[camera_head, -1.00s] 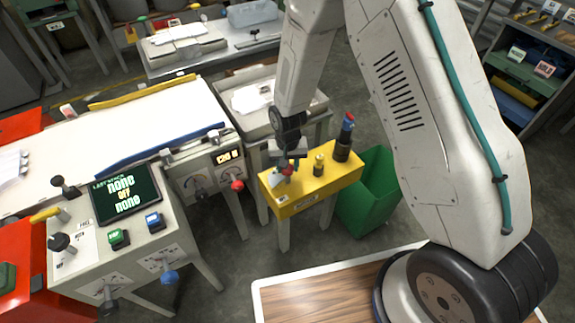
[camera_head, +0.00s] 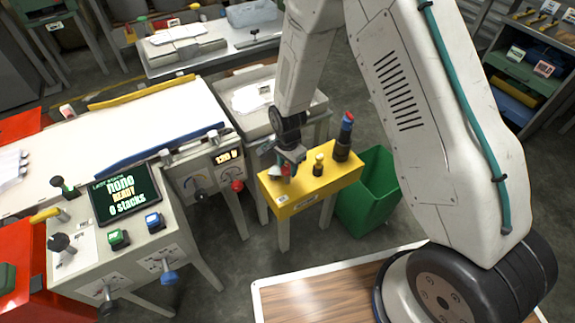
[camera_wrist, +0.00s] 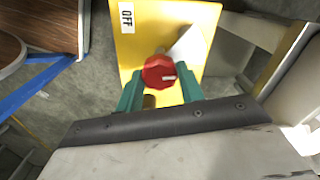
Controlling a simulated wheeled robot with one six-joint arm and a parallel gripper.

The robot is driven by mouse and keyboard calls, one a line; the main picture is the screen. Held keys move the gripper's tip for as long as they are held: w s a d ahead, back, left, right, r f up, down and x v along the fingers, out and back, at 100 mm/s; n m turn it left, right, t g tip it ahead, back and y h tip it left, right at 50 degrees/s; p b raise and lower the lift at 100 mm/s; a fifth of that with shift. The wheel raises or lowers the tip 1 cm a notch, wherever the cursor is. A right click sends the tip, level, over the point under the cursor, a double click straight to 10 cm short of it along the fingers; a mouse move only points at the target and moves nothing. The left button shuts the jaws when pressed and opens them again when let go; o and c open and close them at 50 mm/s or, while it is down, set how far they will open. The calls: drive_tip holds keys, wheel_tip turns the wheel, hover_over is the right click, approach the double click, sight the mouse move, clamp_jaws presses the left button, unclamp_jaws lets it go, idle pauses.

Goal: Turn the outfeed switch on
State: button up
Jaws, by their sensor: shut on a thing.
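In the head view my gripper (camera_head: 286,166) reaches down to the left end of the yellow box (camera_head: 318,191), where the knob is mostly hidden. The console screen (camera_head: 125,195) at the left reads "none", "READY" and "0 stacks".
The conveyor (camera_head: 150,120) is at the left.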

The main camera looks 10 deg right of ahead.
drive_tip(key=shift+m, duration=0.6)
drive_tip(key=o, duration=1)
drive_tip(key=shift+r, duration=0.15)
wheel_tip(320, 180, up, 8)
drive_tip(key=shift+f, duration=0.2)
